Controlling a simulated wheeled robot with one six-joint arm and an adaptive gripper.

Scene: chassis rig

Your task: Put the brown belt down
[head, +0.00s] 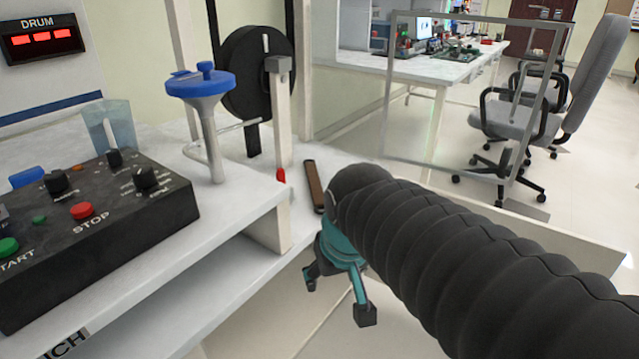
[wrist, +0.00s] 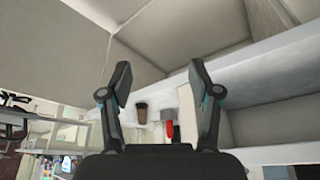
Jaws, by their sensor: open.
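The brown belt (head: 314,187) shows in the head view as a narrow strip on the white bench, just right of an upright post. Its lower end is close to my arm. In the wrist view a brown piece (wrist: 141,113), which looks like the same belt, sits beyond and between my fingers, beside a red tip. My gripper (head: 338,300) hangs below and to the right of the belt, in front of the bench edge. Its two fingers are spread wide with nothing between them, as the wrist view also shows (wrist: 160,84). The gripper is apart from the belt.
A black control box (head: 95,215) with knobs and buttons stands on the bench at left. A blue-topped post (head: 208,120), a black wheel (head: 255,75) and a red-tipped lever (head: 281,125) rise behind. A clear framed panel (head: 465,100) stands at back right.

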